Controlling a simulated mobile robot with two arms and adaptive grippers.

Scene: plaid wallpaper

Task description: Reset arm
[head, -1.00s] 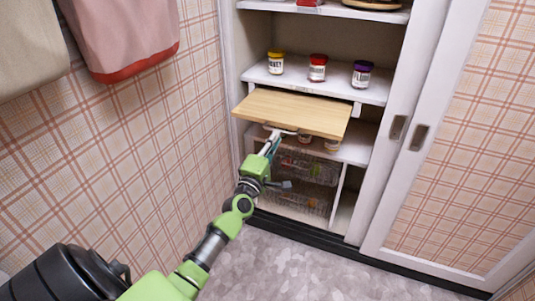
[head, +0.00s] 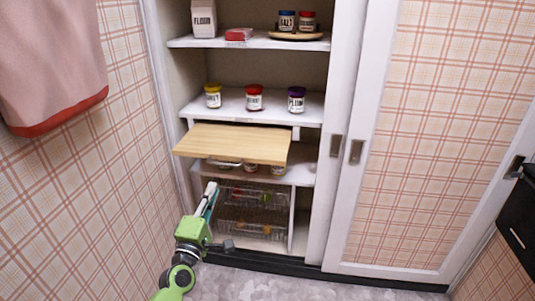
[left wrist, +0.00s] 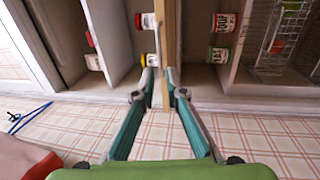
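My left gripper (head: 211,188) is in front of the open cupboard, below the front edge of a pale wooden board (head: 235,143). Its two fingertips stand apart in the left wrist view (left wrist: 160,72), with nothing clearly held between them. The board shows edge-on there (left wrist: 168,30), beyond and partly between the fingers; whether they touch it I cannot tell. My right gripper is not in view.
Yellow-lidded (head: 213,96), red-lidded (head: 254,98) and purple-lidded (head: 296,99) jars stand on the shelf above the board. Wire baskets (head: 252,212) sit below it. The plaid wall (head: 110,190) is close on the left. The floor (head: 290,288) in front is clear.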

